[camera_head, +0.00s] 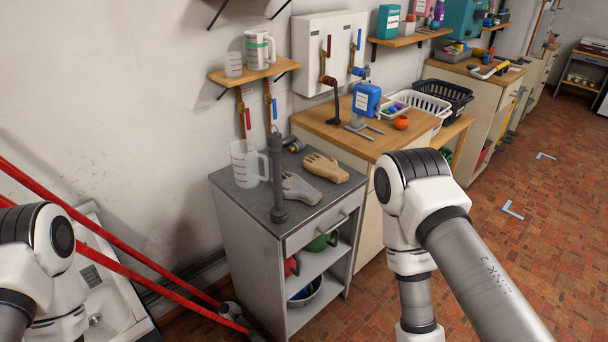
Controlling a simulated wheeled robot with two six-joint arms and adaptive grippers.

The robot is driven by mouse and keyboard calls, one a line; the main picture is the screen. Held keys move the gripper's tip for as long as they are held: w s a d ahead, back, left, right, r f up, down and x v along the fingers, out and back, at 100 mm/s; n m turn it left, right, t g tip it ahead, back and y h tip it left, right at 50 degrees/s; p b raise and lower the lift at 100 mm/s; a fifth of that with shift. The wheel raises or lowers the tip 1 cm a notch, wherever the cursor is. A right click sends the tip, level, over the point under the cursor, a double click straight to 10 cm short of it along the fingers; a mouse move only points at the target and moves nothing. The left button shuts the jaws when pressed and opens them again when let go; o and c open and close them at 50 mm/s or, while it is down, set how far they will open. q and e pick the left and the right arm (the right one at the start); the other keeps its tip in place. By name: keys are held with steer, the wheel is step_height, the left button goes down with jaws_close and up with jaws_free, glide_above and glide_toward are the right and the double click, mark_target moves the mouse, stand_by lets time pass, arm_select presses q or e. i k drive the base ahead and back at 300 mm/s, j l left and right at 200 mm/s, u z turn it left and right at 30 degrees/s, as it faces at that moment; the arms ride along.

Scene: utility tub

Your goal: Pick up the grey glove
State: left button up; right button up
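The grey glove (302,190) lies on the dark top of a grey cabinet (235,200), near its front edge. A dark upright pole-like tool (277,180) stands just left of it and hides part of its left end. A tan glove (326,168) lies just behind and to the right of the grey glove. My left arm shows at the lower left and my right arm at the right. Both grippers are out of the picture, so their state does not show.
A clear measuring jug (244,163) stands left of the dark tool. A wooden-topped bench (345,137) adjoins on the right, with a blue container (367,100) and baskets. Two red bars (130,230) slant across the left. The tiled floor (500,240) at right is mostly clear.

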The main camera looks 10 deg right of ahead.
mark_target(294, 187)
steer(key=i+l+u, duration=0.2)
steer(key=l, duration=0.4)
steer(key=i+l+u, duration=0.1)
steer(key=l+u, duration=0.15)
steer(key=l, duration=0.4)
steer(key=l+u, duration=0.2)
steer(key=l, duration=0.45)
steer(key=l+u, duration=0.2)
steer(key=l, duration=0.5)
steer(key=l+u, duration=0.25)
steer(key=l, duration=0.4)
steer(key=l+u, duration=0.2)
steer(key=l, duration=0.45)
steer(key=k+l+u, duration=0.25)
steer(key=l, duration=0.4)
steer(key=i, duration=0.05)
